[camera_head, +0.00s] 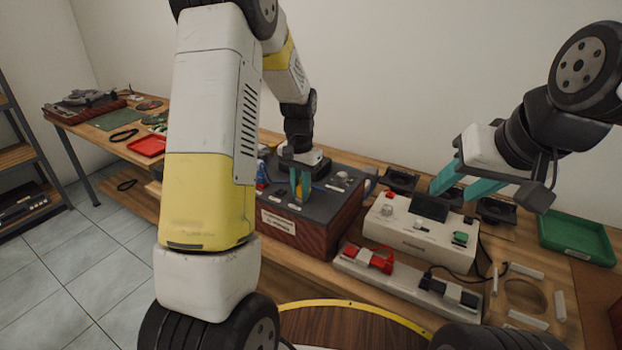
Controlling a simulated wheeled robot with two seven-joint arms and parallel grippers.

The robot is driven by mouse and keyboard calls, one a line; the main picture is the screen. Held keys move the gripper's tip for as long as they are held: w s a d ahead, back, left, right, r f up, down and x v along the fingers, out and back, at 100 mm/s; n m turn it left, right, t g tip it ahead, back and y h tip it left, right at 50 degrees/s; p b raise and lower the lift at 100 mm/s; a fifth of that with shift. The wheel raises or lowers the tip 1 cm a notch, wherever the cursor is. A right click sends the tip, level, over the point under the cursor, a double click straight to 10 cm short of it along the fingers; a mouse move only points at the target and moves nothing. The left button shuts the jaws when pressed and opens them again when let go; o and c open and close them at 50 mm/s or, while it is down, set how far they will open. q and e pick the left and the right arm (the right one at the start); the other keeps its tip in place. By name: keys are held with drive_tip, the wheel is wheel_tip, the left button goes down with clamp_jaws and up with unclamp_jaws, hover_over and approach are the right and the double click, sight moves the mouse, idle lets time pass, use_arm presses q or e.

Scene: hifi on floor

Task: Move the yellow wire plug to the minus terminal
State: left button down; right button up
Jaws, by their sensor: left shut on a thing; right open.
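My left gripper (299,191) reaches down over the dark-topped hi-fi box with reddish wooden sides (322,236). Its teal fingers are shut on the yellow wire plug (299,188), of which only a small part shows between them. The fingers are at the box's top panel; I cannot tell whether the plug touches a terminal. The plus and minus marks are too small to read. My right gripper (451,193) is open and empty, above the white power unit (420,236), to the right of the box.
A green tray (577,238) is at the right, with white blocks (527,270) nearby. A red tray (147,146) is at the left. My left arm hides part of the bench.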

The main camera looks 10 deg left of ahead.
use_arm(q)
drive_tip(key=shift+r, duration=0.4)
drive_tip(key=shift+r, duration=1.65)
